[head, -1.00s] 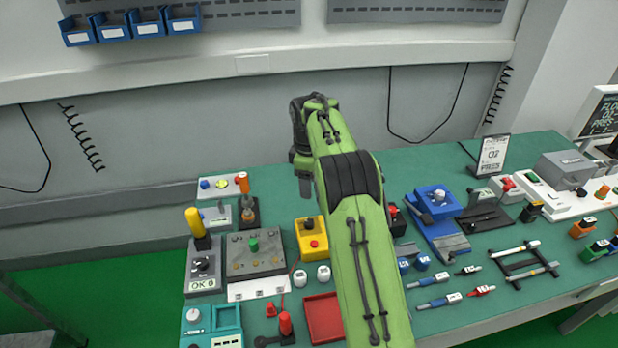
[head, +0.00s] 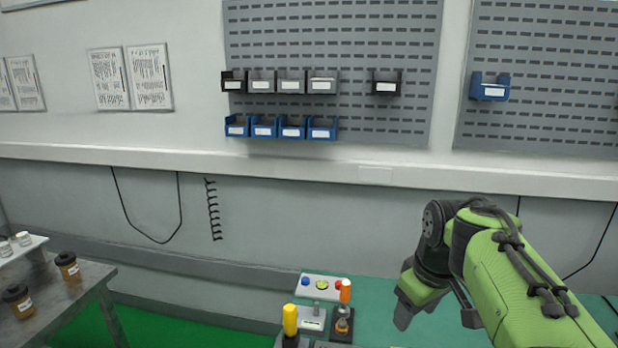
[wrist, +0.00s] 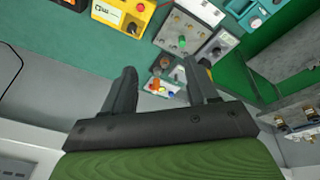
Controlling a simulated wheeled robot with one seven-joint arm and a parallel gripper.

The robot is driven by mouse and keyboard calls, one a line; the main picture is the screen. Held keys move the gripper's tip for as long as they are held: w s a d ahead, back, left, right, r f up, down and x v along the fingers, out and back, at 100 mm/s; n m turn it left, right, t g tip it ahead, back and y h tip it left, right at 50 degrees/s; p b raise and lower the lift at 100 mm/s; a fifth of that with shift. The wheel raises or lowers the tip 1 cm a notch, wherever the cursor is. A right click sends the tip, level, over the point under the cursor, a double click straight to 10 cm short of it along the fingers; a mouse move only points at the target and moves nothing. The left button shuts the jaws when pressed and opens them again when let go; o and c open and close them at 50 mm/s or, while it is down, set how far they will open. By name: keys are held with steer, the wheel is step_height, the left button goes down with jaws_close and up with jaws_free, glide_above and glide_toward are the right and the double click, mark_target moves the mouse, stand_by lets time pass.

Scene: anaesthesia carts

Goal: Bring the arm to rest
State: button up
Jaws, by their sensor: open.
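My green arm with its dark gripper (head: 436,308) is at the lower right of the head view, bent downward above the green bench top (head: 375,290). In the wrist view my gripper (wrist: 160,82) has its two dark fingers well apart. No object shows held between them. The bench items beyond the fingers look farther off, and I see no contact with any of them.
A grey side table (head: 75,300) with brown jars is at lower left. Wall bins (head: 280,127) hang above. Air around the arm looks free.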

steer(key=s+a+f+m+t, duration=0.1)
steer(key=s+a+m, duration=0.1)
steer(key=s, duration=0.9)
steer(key=s+a+f+m+t, duration=0.1)
steer(key=s+a+f+m, duration=0.1)
steer(key=s, duration=0.9)
steer(key=shift+s+f+m+t, duration=0.25)
steer(key=shift+s+m+t, duration=0.15)
steer(key=shift+m, duration=0.4)
